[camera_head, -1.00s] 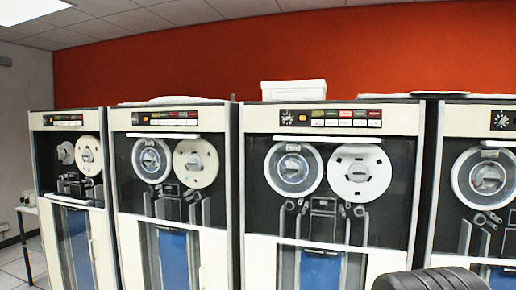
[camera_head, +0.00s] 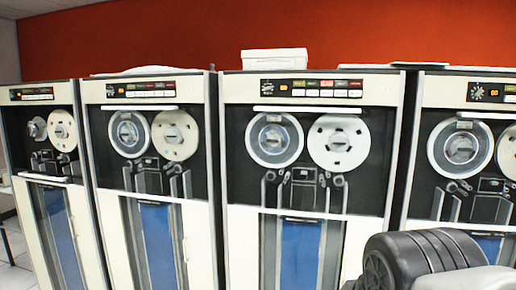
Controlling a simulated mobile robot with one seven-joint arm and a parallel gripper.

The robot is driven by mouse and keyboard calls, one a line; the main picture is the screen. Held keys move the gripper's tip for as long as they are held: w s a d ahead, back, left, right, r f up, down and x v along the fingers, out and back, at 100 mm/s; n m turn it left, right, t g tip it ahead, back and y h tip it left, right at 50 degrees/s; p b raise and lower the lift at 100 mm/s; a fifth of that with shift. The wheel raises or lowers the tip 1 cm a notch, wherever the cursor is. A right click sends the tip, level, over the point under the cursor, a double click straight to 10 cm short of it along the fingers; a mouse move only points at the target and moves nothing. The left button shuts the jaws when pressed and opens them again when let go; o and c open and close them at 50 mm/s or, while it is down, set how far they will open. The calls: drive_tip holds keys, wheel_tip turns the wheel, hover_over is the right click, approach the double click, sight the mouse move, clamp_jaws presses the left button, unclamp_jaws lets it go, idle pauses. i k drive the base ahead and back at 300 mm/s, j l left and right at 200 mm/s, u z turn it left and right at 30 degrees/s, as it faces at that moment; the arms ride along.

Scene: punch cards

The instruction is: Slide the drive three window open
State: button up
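Several cream tape drives stand in a row, and no drive number is readable. The third cabinet from the left (camera_head: 215,235) has a dark upper window (camera_head: 374,155) with two reels behind it. A white strip (camera_head: 307,109) runs along the window's top and a pale horizontal edge (camera_head: 300,213) along its bottom. The pane looks lowered over the reels, but the clear glass makes this hard to tell. A dark ribbed part of my arm fills the bottom right corner, in front of the third and fourth drives. My gripper's fingers are not in view.
Other tape drives stand close on both sides, such as the second cabinet (camera_head: 98,240) and the rightmost cabinet (camera_head: 440,93). A white box (camera_head: 274,60) sits on top of the third one. A light table edge (camera_head: 5,190) shows at far left.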

sight(336, 109)
drive_tip(key=i+l, duration=0.75)
drive_tip(key=l, duration=0.2)
